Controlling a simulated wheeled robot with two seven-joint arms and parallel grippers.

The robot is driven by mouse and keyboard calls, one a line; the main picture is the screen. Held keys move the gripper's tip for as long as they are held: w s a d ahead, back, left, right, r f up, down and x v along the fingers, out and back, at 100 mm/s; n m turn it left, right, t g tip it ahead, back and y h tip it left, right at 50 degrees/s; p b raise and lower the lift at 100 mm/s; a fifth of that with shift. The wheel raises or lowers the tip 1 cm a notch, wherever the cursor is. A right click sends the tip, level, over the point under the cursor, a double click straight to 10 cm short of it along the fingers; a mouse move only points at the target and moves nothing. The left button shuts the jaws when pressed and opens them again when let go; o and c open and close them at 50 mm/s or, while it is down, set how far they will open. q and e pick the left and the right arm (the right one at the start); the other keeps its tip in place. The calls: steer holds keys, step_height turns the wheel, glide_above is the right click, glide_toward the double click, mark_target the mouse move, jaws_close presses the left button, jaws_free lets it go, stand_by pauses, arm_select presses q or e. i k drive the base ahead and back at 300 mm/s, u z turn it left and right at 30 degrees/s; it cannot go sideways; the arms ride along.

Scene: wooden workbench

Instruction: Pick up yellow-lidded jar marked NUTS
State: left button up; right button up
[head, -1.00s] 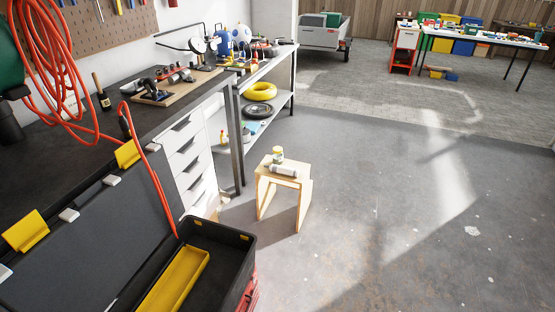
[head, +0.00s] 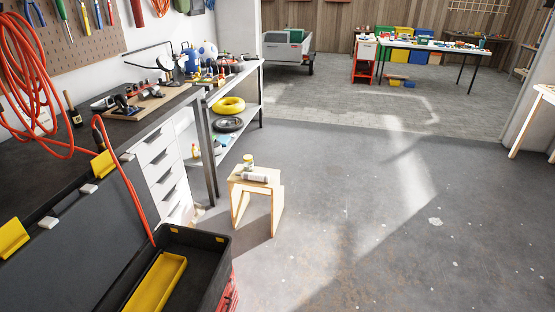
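A small jar with a yellow lid (head: 248,160) stands upright on a light wooden stool (head: 258,189) in the middle of the head view. Its marking is too small to read. A pale cylindrical container (head: 253,177) lies on its side on the stool top, in front of the jar. Neither of my grippers shows in the view.
An open black toolbox (head: 205,262) with a yellow tray (head: 157,284) is at the lower left. A dark workbench (head: 50,160) with white drawers (head: 165,175) runs along the left. Shelving (head: 238,120) stands behind the stool. The grey floor (head: 380,220) to the right is clear.

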mark_target(248, 162)
steer(key=z, duration=0.5)
steer(key=i, duration=1.9)
steer(key=u, duration=0.45)
steer(key=i, duration=1.35)
steer(key=u, duration=1.65)
steer(key=i, duration=0.5)
steer(key=u, duration=0.4)
